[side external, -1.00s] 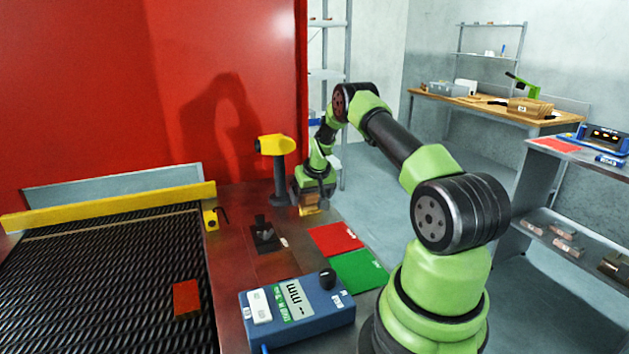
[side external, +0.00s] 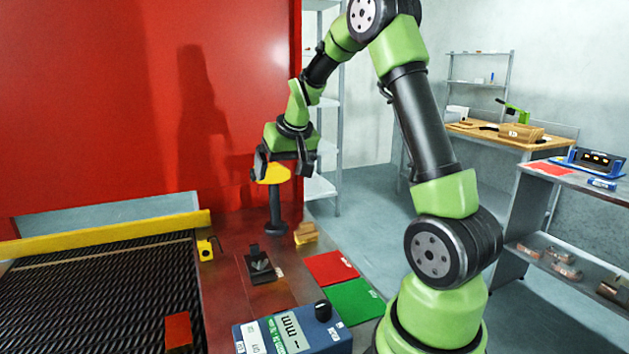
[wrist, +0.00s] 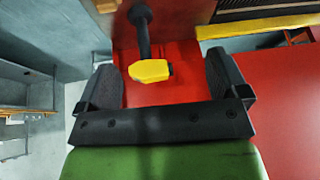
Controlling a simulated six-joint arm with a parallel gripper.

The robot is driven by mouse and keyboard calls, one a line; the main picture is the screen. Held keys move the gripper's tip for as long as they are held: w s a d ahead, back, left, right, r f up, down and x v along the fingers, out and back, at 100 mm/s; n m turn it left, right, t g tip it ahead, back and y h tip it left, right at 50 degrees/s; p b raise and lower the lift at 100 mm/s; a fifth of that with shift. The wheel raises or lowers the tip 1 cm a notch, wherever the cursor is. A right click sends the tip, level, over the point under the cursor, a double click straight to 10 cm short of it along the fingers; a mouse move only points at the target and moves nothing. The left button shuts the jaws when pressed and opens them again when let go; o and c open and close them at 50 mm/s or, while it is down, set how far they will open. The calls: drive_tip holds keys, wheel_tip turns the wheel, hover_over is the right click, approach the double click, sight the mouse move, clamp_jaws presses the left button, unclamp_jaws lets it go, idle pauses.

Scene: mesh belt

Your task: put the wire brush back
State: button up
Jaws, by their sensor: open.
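A small tan wooden piece (side external: 306,233), perhaps the wire brush, lies on the red-brown table right of the post; its details are too small to tell. My gripper (side external: 284,163) is open, raised above the table at the top of a post with a yellow head (side external: 272,174). In the wrist view, my gripper (wrist: 168,82) has its fingers wide apart with nothing held, and the yellow head (wrist: 150,71) shows in the gap between them; I cannot tell whether they touch. A dark flat holder-like piece (side external: 260,265) lies on the table.
A red mat (side external: 330,267), a green mat (side external: 352,302) and a blue meter (side external: 292,333) are on the table. A red wall (side external: 100,100) stands behind.

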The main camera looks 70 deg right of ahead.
drive_tip(key=s+a+r+n+t+y, duration=0.1)
drive_tip(key=s+a+r, duration=0.2)
drive_tip(key=a+r, duration=0.5)
drive_tip(key=s+a+n+t+y, duration=0.1)
drive_tip(key=s+a+n+y, duration=0.1)
drive_tip(key=s+a, duration=1.1)
drive_tip(key=a+y, duration=0.1)
drive_tip(key=a, duration=0.2)
drive_tip(key=shift+s+n+t+y, duration=0.3)
drive_tip(key=shift+s+n, duration=0.05)
drive_tip(key=shift+n, duration=0.05)
